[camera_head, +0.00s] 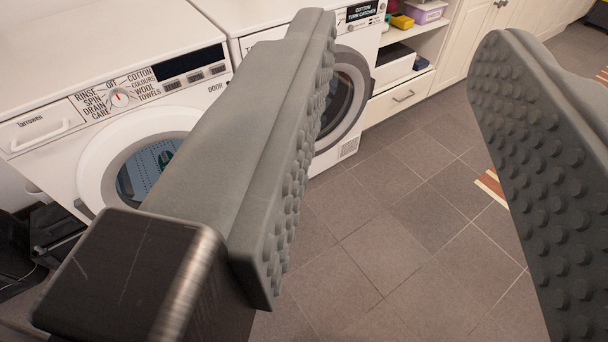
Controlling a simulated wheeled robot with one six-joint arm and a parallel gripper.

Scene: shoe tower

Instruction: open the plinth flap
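My gripper (403,85) is open, with its two grey studded fingers wide apart and nothing between them. The left finger covers much of the two white machines. The front-loading machine on the left (168,95) has a dial, a drawer and a round door; its lower front is hidden by my gripper. The second white machine (352,38) stands to its right, with a dark round door partly behind the left finger. A small grey grille or flap (349,147) shows low on its front. I cannot tell whether this is the plinth flap. My gripper is not seen touching either machine.
A cream cabinet with open shelves and a drawer (401,97) stands right of the second machine. A lilac box (428,12) sits on a shelf. Dark objects (52,232) lie at the lower left. The grey tiled floor (400,235) between my fingers is clear.

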